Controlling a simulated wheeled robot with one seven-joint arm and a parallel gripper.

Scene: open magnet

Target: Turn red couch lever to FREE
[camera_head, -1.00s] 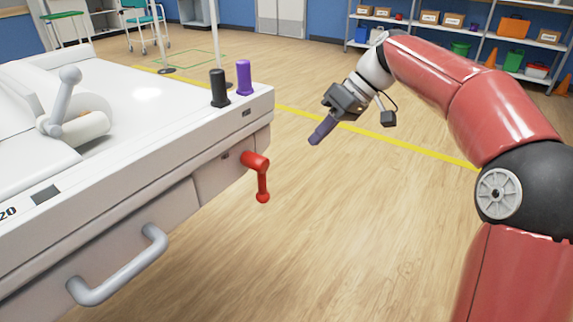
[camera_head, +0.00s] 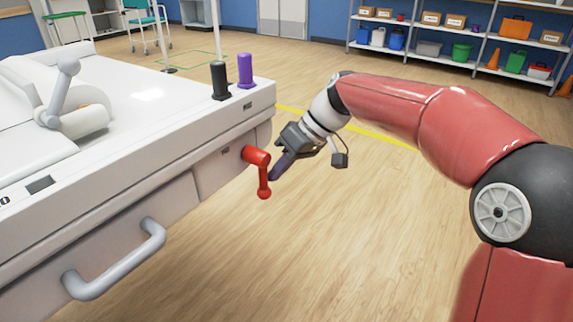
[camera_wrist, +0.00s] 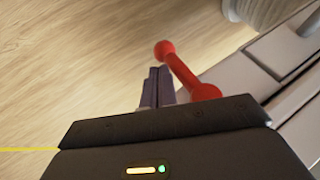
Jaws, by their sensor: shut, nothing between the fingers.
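The red couch lever (camera_head: 264,175) sticks out from the end face of the white couch (camera_head: 150,150), its arm hanging down to a round knob. My gripper (camera_head: 274,177) is shut and empty, its dark fingers just right of the lever's lower arm in the head view. In the wrist view the red lever (camera_wrist: 188,70) runs right beside my shut fingertips (camera_wrist: 157,72), with its knob a little beyond them. I cannot tell whether the fingers touch the lever. No FREE marking is readable.
A black peg (camera_head: 219,80) and a purple peg (camera_head: 245,71) stand on the couch corner. A grey handle (camera_head: 120,262) juts from the couch side. Shelves (camera_head: 460,40) with boxes stand at the back. The wooden floor right of the couch is clear.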

